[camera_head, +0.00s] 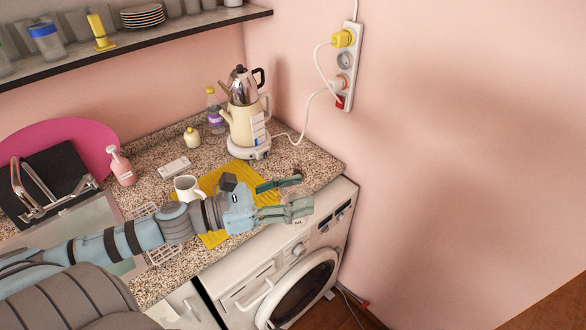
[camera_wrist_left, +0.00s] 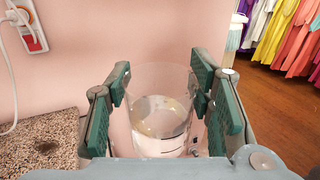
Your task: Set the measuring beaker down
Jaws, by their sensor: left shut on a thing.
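My left gripper (camera_head: 298,193) is stretched out past the yellow mat towards the counter's right front corner, above the washing machine. In the left wrist view, the left gripper (camera_wrist_left: 163,100) has its green-padded fingers on both sides of the clear measuring beaker (camera_wrist_left: 160,128) and is shut on it. The beaker looks upright, with dark marks low on its wall. Its base is partly hidden, and I cannot tell how high it is above any surface. In the head view the beaker is hard to make out. My right gripper is not in view.
The speckled counter (camera_head: 320,160) carries a yellow mat (camera_head: 215,238), white mug (camera_head: 188,187), cream kettle (camera_head: 246,125) and pink soap bottle (camera_head: 122,167). The white washing machine (camera_head: 245,290) stands below. A power strip (camera_head: 346,65) hangs on the wall. Bare counter shows right of the kettle.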

